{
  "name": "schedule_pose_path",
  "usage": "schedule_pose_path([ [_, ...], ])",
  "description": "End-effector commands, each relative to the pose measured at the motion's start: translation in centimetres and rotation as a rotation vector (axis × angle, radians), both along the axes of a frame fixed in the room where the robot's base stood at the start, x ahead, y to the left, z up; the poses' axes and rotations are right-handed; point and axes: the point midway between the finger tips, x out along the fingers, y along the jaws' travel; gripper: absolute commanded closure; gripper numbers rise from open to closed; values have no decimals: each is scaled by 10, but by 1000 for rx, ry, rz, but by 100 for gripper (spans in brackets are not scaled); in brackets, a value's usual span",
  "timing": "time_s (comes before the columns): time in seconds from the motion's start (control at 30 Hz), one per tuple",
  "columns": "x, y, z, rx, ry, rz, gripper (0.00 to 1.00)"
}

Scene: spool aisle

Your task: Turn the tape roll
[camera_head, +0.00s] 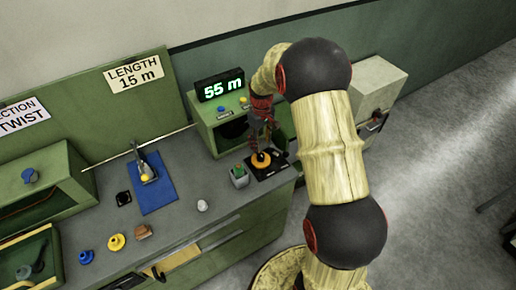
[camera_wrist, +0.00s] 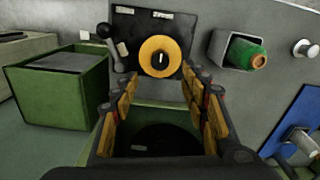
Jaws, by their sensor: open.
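An orange ring-shaped roll (camera_wrist: 147,52), which I take for the tape roll, sits on a black plate (camera_wrist: 125,30) in the wrist view. Its dark centre has a short white mark. In the head view the roll (camera_head: 261,160) is near the bench's right end. My gripper (camera_wrist: 165,82) is open and empty in the wrist view, and the roll shows beyond its fingertips. In the head view my gripper (camera_head: 262,138) is above the roll, partly hidden by my arm. I cannot tell the exact gap between them.
A lever with a black knob (camera_wrist: 104,30) stands beside the roll. A green box with a lit "55 m" display (camera_head: 222,88) is behind. A "LENGTH 15 m" sign (camera_head: 134,73) hangs on the panel. A cup with a green item (camera_head: 239,176) and a blue mat (camera_head: 155,195) lie left.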

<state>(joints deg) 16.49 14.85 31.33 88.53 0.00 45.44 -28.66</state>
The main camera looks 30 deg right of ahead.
Motion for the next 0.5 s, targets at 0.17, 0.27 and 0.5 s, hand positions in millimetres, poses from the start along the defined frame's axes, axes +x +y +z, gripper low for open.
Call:
schedule_pose_path([
  [0.17,0,0,-8,0,-2,20,55],
  [0.27,0,0,-23,1,1,19,55],
  [0.5,0,0,-59,0,0,19,55],
])
